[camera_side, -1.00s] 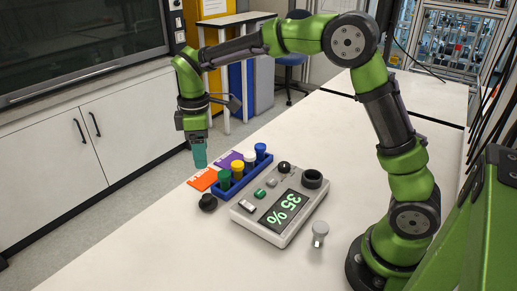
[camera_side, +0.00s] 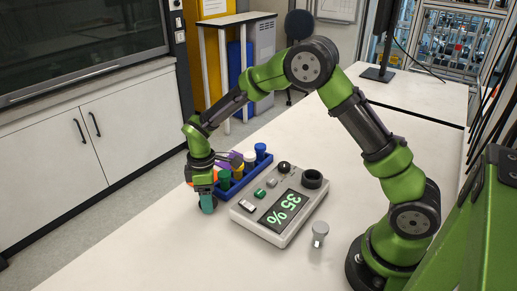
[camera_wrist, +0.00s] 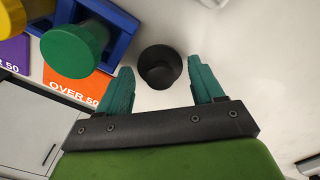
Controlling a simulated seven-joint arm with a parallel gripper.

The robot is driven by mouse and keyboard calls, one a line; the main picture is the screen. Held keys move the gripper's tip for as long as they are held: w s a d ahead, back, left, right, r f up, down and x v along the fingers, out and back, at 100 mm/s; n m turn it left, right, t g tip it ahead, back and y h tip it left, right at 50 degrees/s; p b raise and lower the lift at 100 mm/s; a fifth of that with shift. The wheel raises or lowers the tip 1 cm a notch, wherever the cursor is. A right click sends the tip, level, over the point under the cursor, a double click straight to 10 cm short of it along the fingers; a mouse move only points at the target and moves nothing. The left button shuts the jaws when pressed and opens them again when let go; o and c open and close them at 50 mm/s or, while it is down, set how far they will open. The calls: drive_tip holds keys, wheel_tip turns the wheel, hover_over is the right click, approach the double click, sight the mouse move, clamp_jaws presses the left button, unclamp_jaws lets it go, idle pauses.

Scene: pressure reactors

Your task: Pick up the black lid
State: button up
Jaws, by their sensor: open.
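The black lid (camera_wrist: 160,67) sits on the white table. In the wrist view it lies just ahead of my gripper (camera_wrist: 160,92), centred between the two teal fingers. My gripper is open, with a finger on each side of the lid's line and nothing held. In the side view my gripper (camera_side: 208,205) is low at the table's left part, and it hides the lid there. I cannot tell whether the fingertips touch the lid.
A blue rack (camera_side: 236,187) with green, yellow, white and blue capped vials stands close beside my gripper. A grey device (camera_side: 260,228) reading 35 % is to the right. An orange card (camera_wrist: 75,84) lies by the rack.

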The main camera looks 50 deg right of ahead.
drive_tip(key=shift+f, duration=0.55)
drive_tip(key=c, duration=0.8)
drive_tip(key=shift+o, duration=0.2)
drive_tip(key=shift+r, duration=0.15)
